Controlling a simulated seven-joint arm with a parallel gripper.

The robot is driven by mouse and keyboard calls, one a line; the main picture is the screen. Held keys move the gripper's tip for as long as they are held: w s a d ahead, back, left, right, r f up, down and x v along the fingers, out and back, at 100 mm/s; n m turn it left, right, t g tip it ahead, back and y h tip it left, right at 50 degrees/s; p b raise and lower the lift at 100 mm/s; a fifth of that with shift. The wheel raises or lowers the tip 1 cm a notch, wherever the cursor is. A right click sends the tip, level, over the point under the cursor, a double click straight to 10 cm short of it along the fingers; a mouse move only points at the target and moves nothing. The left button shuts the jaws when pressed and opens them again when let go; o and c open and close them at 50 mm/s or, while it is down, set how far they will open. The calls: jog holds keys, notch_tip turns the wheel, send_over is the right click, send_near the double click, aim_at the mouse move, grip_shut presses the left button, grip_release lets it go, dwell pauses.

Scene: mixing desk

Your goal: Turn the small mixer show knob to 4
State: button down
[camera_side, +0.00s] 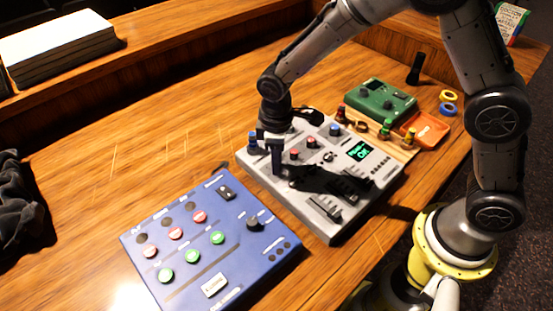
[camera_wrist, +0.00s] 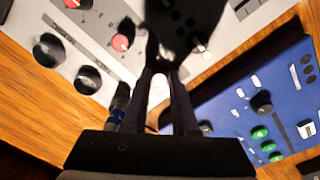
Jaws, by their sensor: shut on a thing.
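The grey mixer (camera_side: 322,230) lies mid-desk, with red knobs (camera_side: 294,155), sliders (camera_side: 322,207) and a lit green screen (camera_side: 358,151). In the wrist view the mixer (camera_wrist: 122,75) shows black knobs (camera_wrist: 48,50) and a red knob (camera_wrist: 120,43). My gripper (camera_side: 277,172) points down over the mixer's left part. In the wrist view its fingers (camera_wrist: 162,72) come close together, shut on a knob of the mixer. That knob is hidden by the fingers and shadow, so its label and setting cannot be read.
A blue panel (camera_side: 190,238) with red and green buttons lies in front, at left. A green box (camera_side: 369,104), an orange tray (camera_side: 439,143) and tape rolls (camera_side: 448,109) are at right. Books (camera_side: 60,50) lie at the back.

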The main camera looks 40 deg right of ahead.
dwell(0.4)
jog(key=m, duration=0.5)
jog(key=shift+m, duration=0.4)
jog(key=m, duration=0.5)
jog(key=shift+w+a+r+m, duration=0.1)
jog(key=shift+m, duration=0.3)
jog(key=c, duration=0.7)
grip_release()
notch_tip(320, 180, up, 14)
jog(key=shift+a, duration=0.25)
